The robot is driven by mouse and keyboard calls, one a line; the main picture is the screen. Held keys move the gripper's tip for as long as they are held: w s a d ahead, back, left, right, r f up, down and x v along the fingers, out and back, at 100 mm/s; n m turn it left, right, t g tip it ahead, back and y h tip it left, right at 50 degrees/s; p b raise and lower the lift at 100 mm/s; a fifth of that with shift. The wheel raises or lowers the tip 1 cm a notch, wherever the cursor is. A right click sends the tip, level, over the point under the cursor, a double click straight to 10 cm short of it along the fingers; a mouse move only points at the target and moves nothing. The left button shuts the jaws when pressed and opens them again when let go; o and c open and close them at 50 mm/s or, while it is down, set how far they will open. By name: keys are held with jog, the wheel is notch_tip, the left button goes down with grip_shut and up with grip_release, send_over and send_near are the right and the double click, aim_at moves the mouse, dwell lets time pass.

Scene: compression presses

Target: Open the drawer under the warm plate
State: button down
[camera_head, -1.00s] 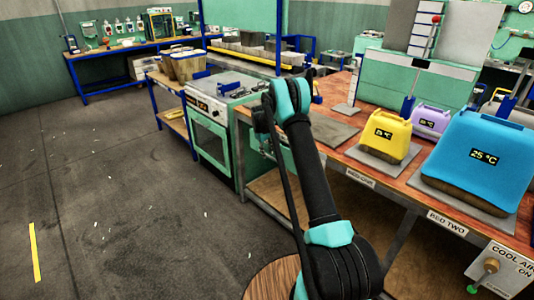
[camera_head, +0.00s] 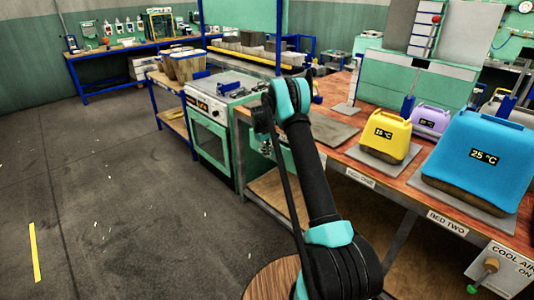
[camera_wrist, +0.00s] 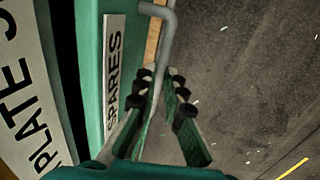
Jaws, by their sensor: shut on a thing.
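In the wrist view, a green drawer front (camera_wrist: 88,60) with a white SPARES label (camera_wrist: 113,70) is left of my gripper (camera_wrist: 162,88). A grey bent bar handle (camera_wrist: 167,30) runs down from the top between my two fingers. The fingers are shut on this handle. In the head view, part of the green drawer front (camera_head: 287,158) shows under the wooden bench, mostly hidden by my arm. A flat grey plate (camera_head: 333,132) lies on the bench above it. My arm largely hides the handle and fingertips there. I cannot tell how far the drawer is out.
A green oven-like unit (camera_head: 211,140) stands left of the bench. A yellow press (camera_head: 385,137), a purple press (camera_head: 431,117) and a blue press (camera_head: 480,150) are on the bench top (camera_head: 400,178). The grey floor (camera_head: 110,200) to the left is clear.

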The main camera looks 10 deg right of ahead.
jog(key=s+a, duration=0.7)
jog(key=a, duration=0.2)
jog(key=s+a, duration=0.7)
jog(key=a, duration=0.3)
jog(key=shift+a, duration=0.3)
jog(key=shift+s, duration=0.1)
jog(key=c, duration=1.6)
grip_release()
jog(key=shift+r, duration=0.1)
notch_tip(320, 180, up, 12)
jog(key=s+a, duration=0.1)
jog(key=a, duration=0.1)
jog(key=shift+s+f, duration=0.15)
jog(key=shift+f, duration=0.05)
jog(key=shift+d, duration=0.1)
